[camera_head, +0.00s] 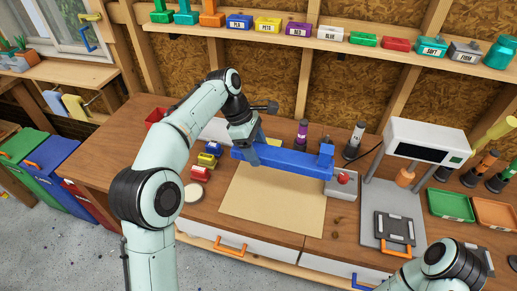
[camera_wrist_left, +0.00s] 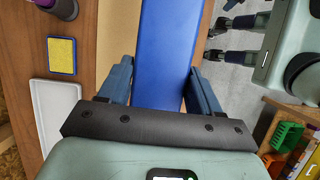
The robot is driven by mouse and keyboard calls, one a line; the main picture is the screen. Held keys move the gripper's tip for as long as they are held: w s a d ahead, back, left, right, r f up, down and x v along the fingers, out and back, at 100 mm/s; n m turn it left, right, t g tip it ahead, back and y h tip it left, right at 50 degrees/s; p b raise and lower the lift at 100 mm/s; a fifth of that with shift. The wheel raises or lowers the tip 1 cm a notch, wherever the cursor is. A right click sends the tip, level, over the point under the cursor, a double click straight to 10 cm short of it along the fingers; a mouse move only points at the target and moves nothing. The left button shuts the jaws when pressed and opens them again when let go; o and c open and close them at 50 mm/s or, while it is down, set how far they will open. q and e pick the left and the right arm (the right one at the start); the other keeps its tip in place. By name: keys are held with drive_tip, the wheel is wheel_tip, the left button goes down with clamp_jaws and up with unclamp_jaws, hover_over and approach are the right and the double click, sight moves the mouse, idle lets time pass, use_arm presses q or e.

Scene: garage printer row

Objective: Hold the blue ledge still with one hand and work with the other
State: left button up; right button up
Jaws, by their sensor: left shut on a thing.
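The blue ledge (camera_head: 290,159) is a long blue beam above the beige mat, with a raised block at its right end. My left gripper (camera_head: 254,150) is shut on it near its left end. In the left wrist view the blue ledge (camera_wrist_left: 166,45) runs away between the two fingers of my left gripper (camera_wrist_left: 163,85). The fingertips partly hide behind the ledge's edges. My right arm shows at the lower right of the head view; its gripper is out of the picture.
The beige mat (camera_head: 270,205) lies bare under the ledge. A grey press-like machine (camera_head: 425,141) stands further right, with green (camera_head: 450,205) and orange (camera_head: 494,213) trays beyond.

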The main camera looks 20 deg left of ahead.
idle(0.3)
use_arm(q)
drive_tip(key=b, duration=0.1)
hover_over(261, 196)
drive_tip(key=a, duration=0.1)
drive_tip(key=shift+f, duration=2.3)
drive_tip(key=shift+a+f+b, duration=0.1)
drive_tip(key=shift+f+b, duration=1.5)
drive_tip(key=shift+f, duration=4.45)
drive_tip(key=shift+f+b, duration=0.35)
drive_tip(key=shift+f, duration=1)
use_arm(e)
drive_tip(key=s+f, duration=0.6)
drive_tip(key=shift+f+g, duration=0.25)
drive_tip(key=shift+g, duration=0.15)
use_arm(q)
drive_tip(key=shift+f, duration=0.4)
use_arm(e)
drive_tip(key=shift+s, duration=0.1)
use_arm(q)
drive_tip(key=o, duration=1.3)
